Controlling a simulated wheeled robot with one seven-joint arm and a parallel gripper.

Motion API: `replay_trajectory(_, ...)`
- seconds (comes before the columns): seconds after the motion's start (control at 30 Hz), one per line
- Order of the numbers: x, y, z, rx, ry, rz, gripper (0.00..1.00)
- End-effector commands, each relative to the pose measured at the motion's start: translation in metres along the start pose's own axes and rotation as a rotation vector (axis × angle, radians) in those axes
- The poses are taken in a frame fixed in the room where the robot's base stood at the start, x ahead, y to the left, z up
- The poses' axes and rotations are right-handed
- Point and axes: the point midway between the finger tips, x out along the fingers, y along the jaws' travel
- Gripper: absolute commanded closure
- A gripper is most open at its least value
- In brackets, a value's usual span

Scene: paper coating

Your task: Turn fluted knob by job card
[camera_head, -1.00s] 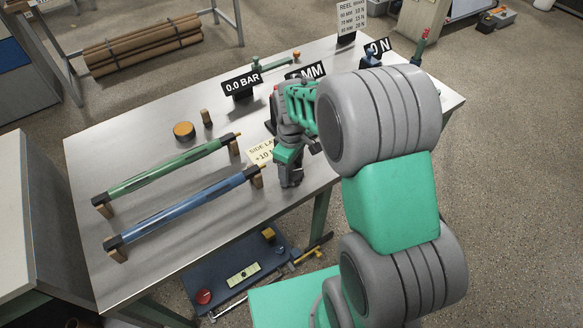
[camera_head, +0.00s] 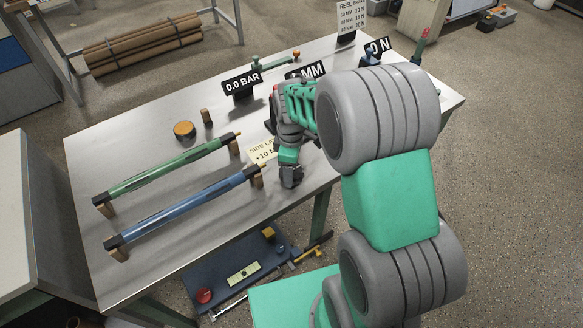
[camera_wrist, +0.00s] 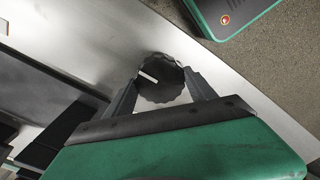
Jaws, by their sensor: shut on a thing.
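The black fluted knob (camera_wrist: 160,80) with a white pointer mark shows in the wrist view. My gripper (camera_wrist: 163,92) is shut on it, with a dark finger on each side of its rim. In the head view my gripper (camera_head: 290,176) points down near the table's front edge, and the knob is hidden there. The job card (camera_head: 262,150), a pale card reading "SIDE LA…" and "+10", stands just left of my gripper and is partly covered. A black sign ending in "MM" (camera_head: 308,71) stands behind my arm, its left part hidden.
The metal table (camera_head: 190,225) holds a green roller (camera_head: 165,167) and a blue roller (camera_head: 185,205) on stands at left. A "0.0 BAR" sign (camera_head: 242,82), an "N" sign (camera_head: 379,47) and a reel card (camera_head: 351,16) stand farther back.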

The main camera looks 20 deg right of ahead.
Motion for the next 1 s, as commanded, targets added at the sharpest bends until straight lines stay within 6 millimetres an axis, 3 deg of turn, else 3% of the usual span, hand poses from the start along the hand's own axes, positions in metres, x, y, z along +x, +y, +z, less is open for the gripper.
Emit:
replay_trajectory(0.07, -0.001, 0.001, -0.001, -0.001, 0.002, 0.002, 0.76)
replay_trajectory(0.1, -0.001, 0.001, -0.001, 0.000, 0.002, 0.002, 0.34)
replay_trajectory(0.33, 0.000, 0.000, 0.000, 0.001, 0.001, 0.001, 0.15)
replay_trajectory(0.67, -0.006, 0.001, 0.000, 0.001, 0.001, 0.002, 0.14)
replay_trajectory(1.0, -0.069, 0.001, -0.001, 0.001, 0.002, 0.004, 0.14)
